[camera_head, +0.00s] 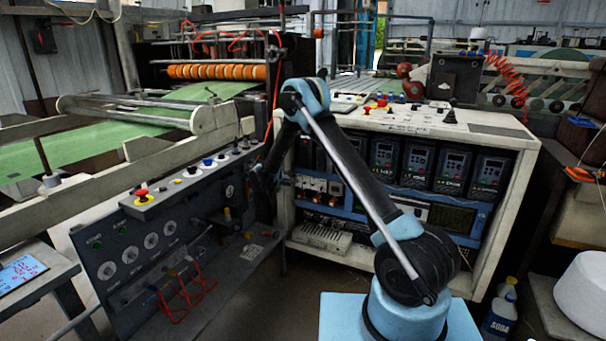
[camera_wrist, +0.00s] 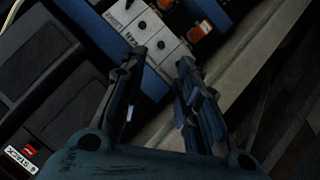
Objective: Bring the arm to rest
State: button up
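My arm rises from its blue base (camera_head: 402,315) and bends at a raised elbow joint (camera_head: 305,97), then reaches down to the left. My gripper (camera_head: 270,182) hangs at the left front edge of the white-framed control cabinet (camera_head: 492,124), dark against the machine and hard to make out there. In the wrist view my gripper (camera_wrist: 160,66) shows two separated fingers with a gap and nothing held between them. Behind the fingertips is a white switch block (camera_wrist: 137,30) with orange switches. I cannot tell whether the fingers touch anything.
A grey control panel (camera_head: 158,206) with a red stop button (camera_head: 142,194) stands left of my gripper. Drive units (camera_head: 452,166) fill the cabinet shelf. A soda bottle (camera_head: 500,312) and a white round container (camera_head: 583,290) stand at right. Some floor is open before the cabinet.

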jog(key=s+d+r+g, duration=0.2)
jog(key=s+d+r, duration=0.2)
jog(key=d+r, duration=0.45)
jog(key=s+d+r+g, duration=0.1)
jog(key=s+d+r, duration=0.2)
jog(key=d+r, duration=0.5)
jog(key=s+d+r+g+y, duration=0.1)
jog(key=s+d+r, duration=0.2)
jog(key=s+d, duration=0.4)
jog(key=s+d+r+g+y, duration=0.1)
jog(key=s+d+r, duration=0.3)
jog(key=s+d, duration=0.35)
jog(key=s+d+g+y, duration=0.1)
jog(key=s+d, duration=0.3)
jog(key=s, duration=0.6)
jog(key=s+d+g+y, duration=0.1)
jog(key=s+d, duration=0.2)
jog(key=s, duration=0.8)
jog(key=s+f+y, duration=0.1)
jog(key=s+f, duration=0.4)
jog(key=s, duration=0.3)
jog(key=s+f+y, duration=0.2)
jog(key=s+f, duration=0.2)
jog(key=s, duration=0.4)
jog(key=shift+s+f+g, duration=0.3)
jog(key=shift+s+f, duration=0.05)
jog(key=shift+s, duration=0.05)
